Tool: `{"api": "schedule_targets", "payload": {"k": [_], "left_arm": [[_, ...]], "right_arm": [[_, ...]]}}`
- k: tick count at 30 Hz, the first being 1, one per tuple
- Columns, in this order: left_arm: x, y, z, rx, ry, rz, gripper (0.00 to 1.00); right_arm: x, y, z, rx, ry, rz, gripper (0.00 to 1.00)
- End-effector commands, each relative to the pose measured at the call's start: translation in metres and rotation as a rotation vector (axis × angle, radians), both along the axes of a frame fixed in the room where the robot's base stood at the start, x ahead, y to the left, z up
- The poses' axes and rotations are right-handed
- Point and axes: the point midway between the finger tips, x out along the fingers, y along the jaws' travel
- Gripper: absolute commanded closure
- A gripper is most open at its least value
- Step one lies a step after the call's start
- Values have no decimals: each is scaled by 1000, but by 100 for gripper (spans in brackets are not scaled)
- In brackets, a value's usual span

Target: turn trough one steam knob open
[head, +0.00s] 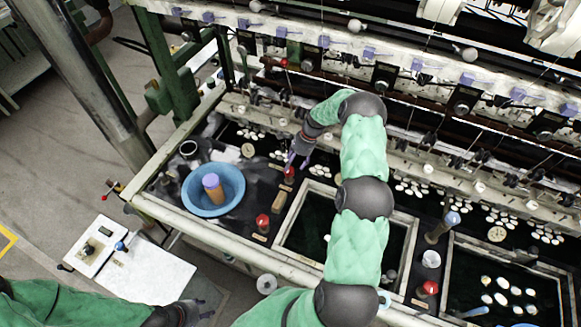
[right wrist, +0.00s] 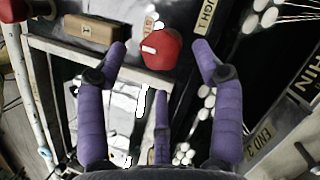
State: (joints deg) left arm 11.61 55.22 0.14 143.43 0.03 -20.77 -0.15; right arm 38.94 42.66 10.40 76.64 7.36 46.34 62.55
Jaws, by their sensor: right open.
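A red knob (head: 289,173) with a wooden block (head: 279,199) next to it stands on the dark bench top, left of the framed middle basin (head: 291,244). In the right wrist view the red knob (right wrist: 160,48) carries a white mark and lies between and slightly beyond my fingertips. My right gripper (head: 298,160) is open and empty at this knob, its purple fingers spread to either side; contact cannot be told. It also shows in the right wrist view (right wrist: 159,50). My left gripper (head: 203,309) is low at the left; its jaw state is unclear.
Another red knob (head: 262,221) stands nearer the front rail. A blue bowl (head: 225,203) with an orange-brown cylinder (head: 212,187) is to the left. A third red knob (head: 428,288) stands near the right basin (head: 452,262). White cocoons (head: 415,190) lie along the back. Machine frame overhangs behind.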

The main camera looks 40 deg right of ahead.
Motion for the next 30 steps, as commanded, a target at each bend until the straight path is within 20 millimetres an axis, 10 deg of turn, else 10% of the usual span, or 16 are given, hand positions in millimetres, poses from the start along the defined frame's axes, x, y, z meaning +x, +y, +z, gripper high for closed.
{"api": "schedule_targets", "payload": {"k": [19, 25, 30], "left_arm": [[0, 0, 2, 0, 0, 0, 60], [0, 0, 2, 0, 0, 0, 60], [0, 0, 2, 0, 0, 0, 60]], "right_arm": [[4, 13, -32, 0, -1, 0, 33], [5, 13, -32, 0, -1, 0, 86], [5, 13, -32, 1, -2, 1, 86]]}}
